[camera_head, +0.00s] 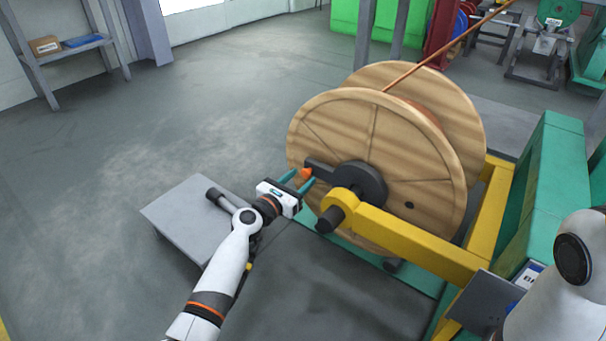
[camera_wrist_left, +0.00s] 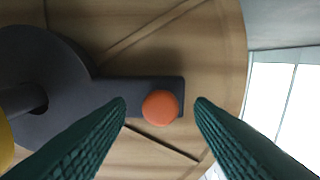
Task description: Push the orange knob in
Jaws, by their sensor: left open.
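The orange knob (camera_head: 306,173) sits at the outer end of a dark arm (camera_head: 322,169) that reaches left from the dark hub (camera_head: 360,183) of a wooden reel (camera_head: 330,119). In the left wrist view the round knob (camera_wrist_left: 160,107) shows between the two green fingers, with a gap to each. My left gripper (camera_head: 299,182) is open, its fingertips close to the knob; whether they touch it is unclear. My right arm shows at the lower right, but its gripper is out of view.
A yellow frame (camera_head: 420,244) with a dark shaft end (camera_head: 330,219) holds the reel, right of my left gripper. A grey platform (camera_head: 180,212) stands low at the left. A green machine body (camera_head: 545,185) is at the right.

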